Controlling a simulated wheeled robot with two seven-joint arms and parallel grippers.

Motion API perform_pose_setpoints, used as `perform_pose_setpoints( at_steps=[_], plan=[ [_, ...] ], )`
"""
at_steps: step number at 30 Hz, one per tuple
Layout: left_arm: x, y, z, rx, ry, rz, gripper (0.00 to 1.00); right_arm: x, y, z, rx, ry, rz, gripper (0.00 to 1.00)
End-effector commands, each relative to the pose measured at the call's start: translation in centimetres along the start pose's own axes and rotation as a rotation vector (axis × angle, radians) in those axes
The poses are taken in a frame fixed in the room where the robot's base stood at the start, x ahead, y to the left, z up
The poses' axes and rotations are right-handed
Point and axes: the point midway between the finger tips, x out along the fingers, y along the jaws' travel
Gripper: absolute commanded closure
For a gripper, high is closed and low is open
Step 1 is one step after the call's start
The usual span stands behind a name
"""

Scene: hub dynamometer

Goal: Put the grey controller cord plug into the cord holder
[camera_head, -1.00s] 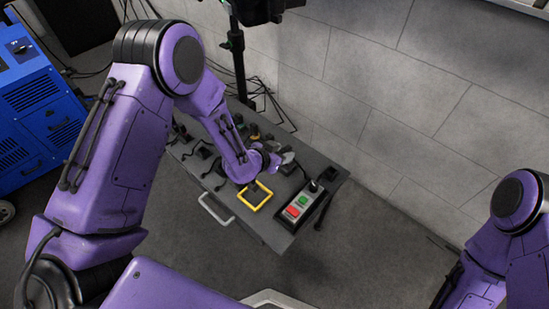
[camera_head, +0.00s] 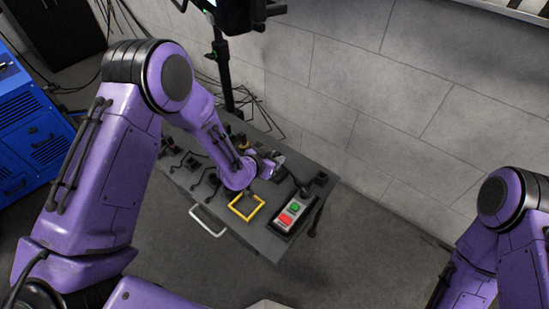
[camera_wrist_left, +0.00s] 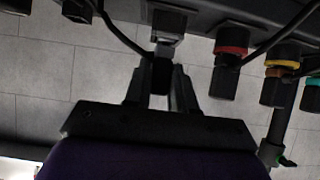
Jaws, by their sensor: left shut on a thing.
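My left gripper (camera_head: 270,165) is over the table near its far edge in the head view. In the left wrist view the gripper (camera_wrist_left: 160,93) is shut on a dark plug (camera_wrist_left: 161,72), which has a grey collar (camera_wrist_left: 166,40). A black cord curves down beside the plug from the upper left. In the head view the plug is too small and covered to make out. I cannot tell for sure which part is the cord holder. My right arm shows at the right edge, with its gripper out of view.
The grey table (camera_head: 257,232) carries a yellow square frame (camera_head: 246,206) and a control box (camera_head: 292,213) with red and green buttons. Connectors with red (camera_wrist_left: 232,50), yellow (camera_wrist_left: 275,68) and teal rings stand beside the held plug. A stand (camera_head: 222,70) and wall are behind.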

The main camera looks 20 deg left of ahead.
Motion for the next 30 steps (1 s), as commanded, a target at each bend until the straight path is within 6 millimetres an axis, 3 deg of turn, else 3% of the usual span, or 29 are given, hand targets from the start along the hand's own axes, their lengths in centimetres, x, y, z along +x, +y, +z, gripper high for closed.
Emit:
perform_pose_setpoints(
  at_steps=[21,30],
  plan=[
    [-2.0,0.0,-3.1,0.000,0.000,0.000,1.00,-3.2,0.3,-1.3,0.000,0.000,0.000,1.00],
    [-2.0,0.0,-3.2,0.000,0.000,0.000,1.00,-3.2,0.3,-1.3,0.000,0.000,0.000,1.00]
  ],
)
